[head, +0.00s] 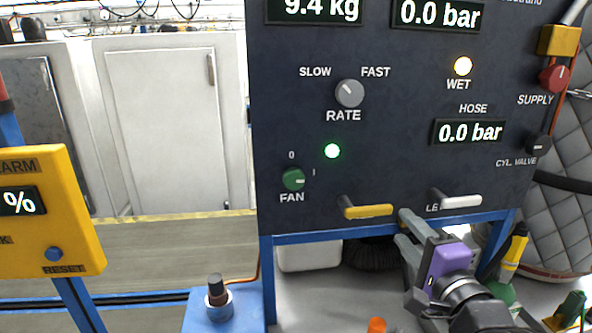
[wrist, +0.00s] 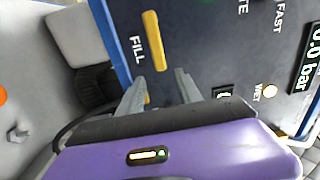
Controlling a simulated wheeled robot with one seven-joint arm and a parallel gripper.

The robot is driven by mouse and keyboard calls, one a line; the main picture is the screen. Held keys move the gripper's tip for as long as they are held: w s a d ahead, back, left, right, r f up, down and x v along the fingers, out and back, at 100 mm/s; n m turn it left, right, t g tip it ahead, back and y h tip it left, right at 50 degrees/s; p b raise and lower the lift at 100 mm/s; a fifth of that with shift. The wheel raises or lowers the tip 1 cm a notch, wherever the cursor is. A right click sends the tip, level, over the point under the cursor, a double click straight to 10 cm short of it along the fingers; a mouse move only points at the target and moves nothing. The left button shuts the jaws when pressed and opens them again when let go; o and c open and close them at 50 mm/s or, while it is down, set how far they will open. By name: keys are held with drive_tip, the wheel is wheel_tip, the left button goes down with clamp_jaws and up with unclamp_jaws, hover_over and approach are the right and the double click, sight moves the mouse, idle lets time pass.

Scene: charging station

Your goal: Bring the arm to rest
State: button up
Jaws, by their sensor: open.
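My gripper (head: 404,228) is in front of the lower edge of the dark control panel (head: 400,120), with its purple body below and to the right of its fingers. The fingers point up and left, just right of the yellow FILL handle (head: 368,211). In the wrist view my gripper (wrist: 160,80) is open, its two fingers apart. Part of the label by the white handle (head: 461,201) is hidden.
A yellow alarm box (head: 50,215) stands at the left and a blue stand with a black knob (head: 217,290) at the lower middle. A red SUPPLY knob (head: 554,78) and a quilted cylinder (head: 570,215) are at the right. Small orange and green items lie below.

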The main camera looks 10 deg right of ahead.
drive_tip(key=s+a+f+n+g, duration=0.1)
drive_tip(key=s+f+n, duration=0.5)
drive_tip(key=s, duration=0.7)
drive_tip(key=s+a+f+n+g, duration=0.1)
drive_tip(key=s+a+f+n, duration=0.2)
drive_tip(key=s, duration=1.1)
drive_tip(key=s+a+f+n+g, duration=0.1)
drive_tip(key=s+a+f+n, duration=0.2)
drive_tip(key=s+f+n, duration=0.6)
drive_tip(key=s+f, duration=0.1)
drive_tip(key=s, duration=0.4)
drive_tip(key=shift+f, duration=0.3)
